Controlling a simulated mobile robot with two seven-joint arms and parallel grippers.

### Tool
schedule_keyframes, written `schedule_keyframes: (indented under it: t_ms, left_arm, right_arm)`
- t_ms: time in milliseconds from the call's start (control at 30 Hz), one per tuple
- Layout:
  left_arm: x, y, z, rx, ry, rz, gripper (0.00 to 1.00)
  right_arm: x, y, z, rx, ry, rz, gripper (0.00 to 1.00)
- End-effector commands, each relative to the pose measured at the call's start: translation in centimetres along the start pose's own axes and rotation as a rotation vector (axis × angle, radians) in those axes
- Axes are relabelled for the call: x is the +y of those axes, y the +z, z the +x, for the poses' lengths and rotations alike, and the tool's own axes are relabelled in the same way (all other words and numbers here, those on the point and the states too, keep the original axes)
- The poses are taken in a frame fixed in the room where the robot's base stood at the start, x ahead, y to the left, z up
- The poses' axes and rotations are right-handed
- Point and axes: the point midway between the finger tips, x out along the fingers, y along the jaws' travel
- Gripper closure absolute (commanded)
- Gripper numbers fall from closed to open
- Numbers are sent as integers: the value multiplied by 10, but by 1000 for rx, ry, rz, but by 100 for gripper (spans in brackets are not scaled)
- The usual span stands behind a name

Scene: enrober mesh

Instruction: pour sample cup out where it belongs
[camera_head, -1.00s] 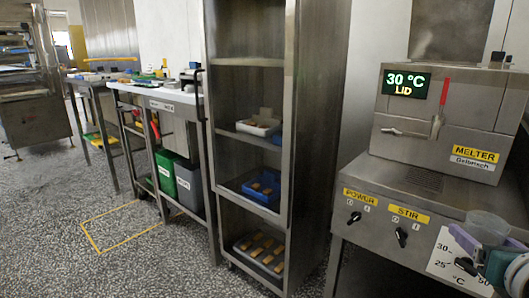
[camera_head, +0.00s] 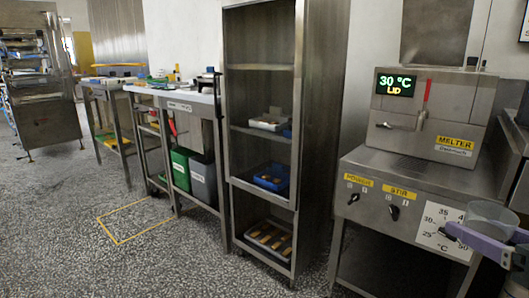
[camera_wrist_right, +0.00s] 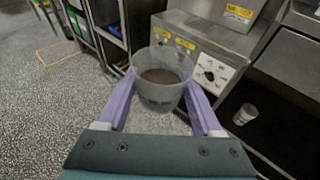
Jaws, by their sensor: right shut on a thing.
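The sample cup (camera_wrist_right: 160,92) is a clear, frosted cup with dark brown content, upright between the purple fingers of my right gripper (camera_wrist_right: 160,108). The fingers are shut on it. In the head view the cup (camera_head: 491,216) shows at the right edge, in front of the melter's control panel, with my right gripper (camera_head: 482,240) around it. The melter (camera_head: 425,118) stands on a steel cabinet at the right, its display reading 30 °C and LID. My left gripper is not in view.
A steel shelf rack (camera_head: 300,150) with trays stands left of the melter. A green bin (camera_head: 180,168) and a grey bin (camera_head: 203,180) stand under a white-topped table (camera_head: 180,96). Speckled floor in front is clear. A white cup-like thing (camera_wrist_right: 245,114) lies low at right in the wrist view.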

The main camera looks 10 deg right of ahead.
Motion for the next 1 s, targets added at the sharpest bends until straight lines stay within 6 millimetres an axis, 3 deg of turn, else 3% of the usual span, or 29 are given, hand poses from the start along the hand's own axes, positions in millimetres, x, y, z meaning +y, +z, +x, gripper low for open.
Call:
schedule_keyframes:
  t_ms: [300, 1000]
  left_arm:
    - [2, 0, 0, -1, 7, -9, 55]
    - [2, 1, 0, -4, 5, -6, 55]
  right_arm:
    - [59, 52, -66, 10, 398, -126, 90]
    - [116, 112, -131, -5, 796, -244, 90]
